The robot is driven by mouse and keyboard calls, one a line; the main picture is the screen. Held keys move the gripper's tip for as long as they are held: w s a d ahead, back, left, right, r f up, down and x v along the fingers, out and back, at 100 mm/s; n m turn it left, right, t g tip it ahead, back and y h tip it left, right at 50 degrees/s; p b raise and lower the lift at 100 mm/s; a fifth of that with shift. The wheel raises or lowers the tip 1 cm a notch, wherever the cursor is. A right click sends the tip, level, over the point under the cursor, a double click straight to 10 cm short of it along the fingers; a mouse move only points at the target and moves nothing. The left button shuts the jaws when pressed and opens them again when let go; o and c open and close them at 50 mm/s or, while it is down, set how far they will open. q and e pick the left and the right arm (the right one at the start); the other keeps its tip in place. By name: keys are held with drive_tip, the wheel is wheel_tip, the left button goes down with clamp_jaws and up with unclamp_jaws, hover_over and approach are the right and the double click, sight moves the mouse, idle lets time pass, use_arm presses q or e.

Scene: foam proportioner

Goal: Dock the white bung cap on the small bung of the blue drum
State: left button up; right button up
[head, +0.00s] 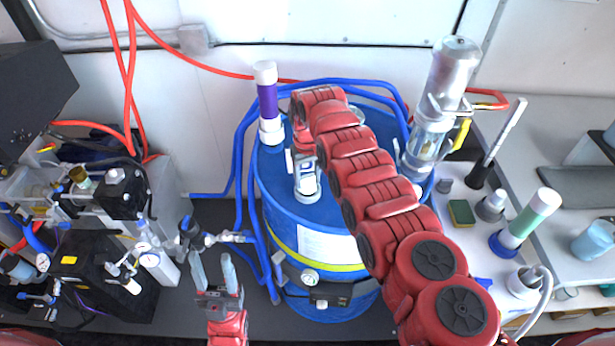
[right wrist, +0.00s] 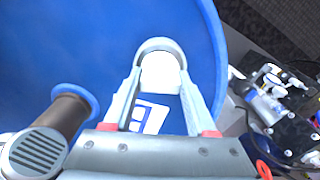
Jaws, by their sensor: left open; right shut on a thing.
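The blue drum (head: 350,215) stands in the middle of the head view, and its blue top fills much of the right wrist view (right wrist: 60,40). My right gripper (head: 307,190) reaches down over the drum top. In the right wrist view its fingers (right wrist: 161,75) are shut on the white bung cap (right wrist: 160,73), which lies between the fingertips. A grey rounded rim shows around the far side of the cap. The small bung cannot be made out; whether the cap touches it cannot be told. My left gripper (head: 214,268) is open and empty, left of the drum.
A purple tube (head: 268,100) stands at the drum's back left and a clear-and-metal pump (head: 440,105) at its right. Blue hoses (head: 240,150) run round the drum. Black equipment (head: 95,255) fills the left. The right bench holds a sponge (head: 461,212) and a green tube (head: 530,216).

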drive_tip(key=shift+r, duration=0.1)
drive_tip(key=shift+s+p, duration=0.1)
drive_tip(key=shift+p, duration=0.3)
idle(0.8)
drive_tip(key=shift+f+b, duration=0.7)
drive_tip(key=shift+b, duration=0.1)
drive_tip(key=o, duration=1.1)
